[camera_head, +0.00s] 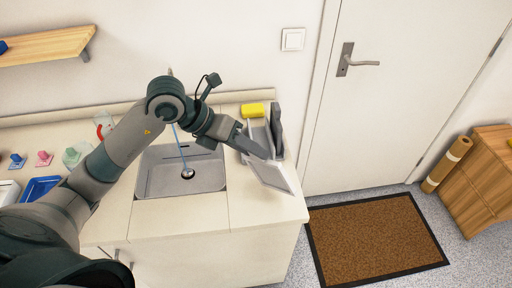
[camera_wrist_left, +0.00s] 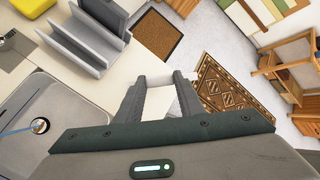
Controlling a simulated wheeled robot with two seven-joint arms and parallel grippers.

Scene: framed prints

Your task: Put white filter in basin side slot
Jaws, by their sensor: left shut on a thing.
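My left gripper (camera_head: 262,150) reaches in from the left over the counter, to the right of the sink basin (camera_head: 150,180). It is shut on the white filter (camera_head: 272,178), a pale flat panel held tilted near the counter's right end. In the left wrist view a white piece (camera_wrist_left: 160,103) shows between the fingers (camera_wrist_left: 158,92); the rest of it is hidden. A grey slotted holder (camera_head: 276,128) with upright walls stands beside the basin, just behind the gripper. In the left wrist view the holder (camera_wrist_left: 85,35) is left of the fingers, apart from them. My right gripper is not in view.
A yellow sponge (camera_head: 252,110) lies behind the holder. A blue tray (camera_head: 40,189) and small coloured items are on the left counter. A brown doormat (camera_head: 375,238) lies on the floor past the counter's right edge. The front counter strip (camera_head: 180,215) is clear.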

